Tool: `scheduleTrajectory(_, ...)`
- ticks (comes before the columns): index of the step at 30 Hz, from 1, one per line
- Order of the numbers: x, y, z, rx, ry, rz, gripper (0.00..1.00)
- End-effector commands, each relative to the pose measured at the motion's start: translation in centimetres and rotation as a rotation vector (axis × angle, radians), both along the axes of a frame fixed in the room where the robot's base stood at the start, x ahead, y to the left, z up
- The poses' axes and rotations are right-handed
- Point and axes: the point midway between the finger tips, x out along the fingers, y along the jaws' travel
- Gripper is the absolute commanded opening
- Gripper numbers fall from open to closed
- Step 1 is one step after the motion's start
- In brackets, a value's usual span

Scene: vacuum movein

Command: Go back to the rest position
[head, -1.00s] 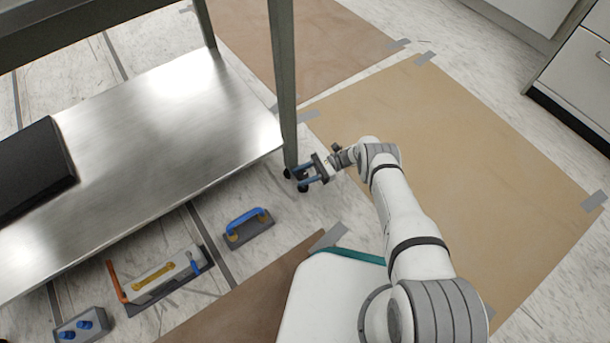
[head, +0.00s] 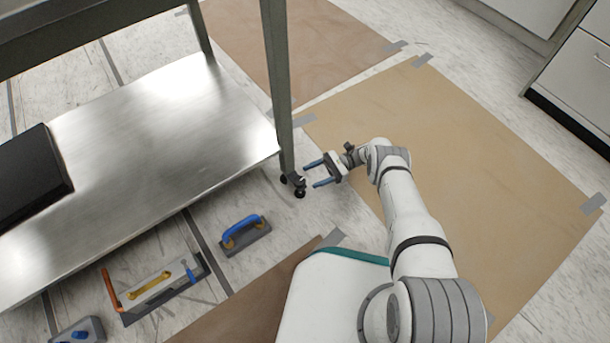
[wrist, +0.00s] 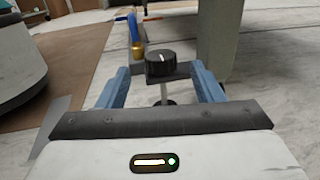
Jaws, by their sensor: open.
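My gripper (head: 318,176) is open, its two blue fingers pointing left toward the foot of the steel table's leg (head: 277,90). In the wrist view my gripper (wrist: 163,88) shows its blue fingers spread wide. A black knob-like part with a white mark (wrist: 160,64) appears between the fingers there; I cannot tell whether it touches them. Nothing is seen held.
The table's steel lower shelf (head: 150,150) carries a black box (head: 32,175). Tan floor paper (head: 480,170) lies open to the right.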

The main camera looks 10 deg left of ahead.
Motion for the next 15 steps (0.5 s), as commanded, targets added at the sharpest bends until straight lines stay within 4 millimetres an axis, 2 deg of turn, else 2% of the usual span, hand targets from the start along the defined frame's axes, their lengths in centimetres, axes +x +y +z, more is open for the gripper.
scheduleTrajectory(4, 0.39, -1.18, -0.01, 0.001, 0.001, -0.002, 0.6)
scheduleTrajectory(15, 0.31, -1.09, 0.0, 0.0, 0.0, 0.003, 0.6)
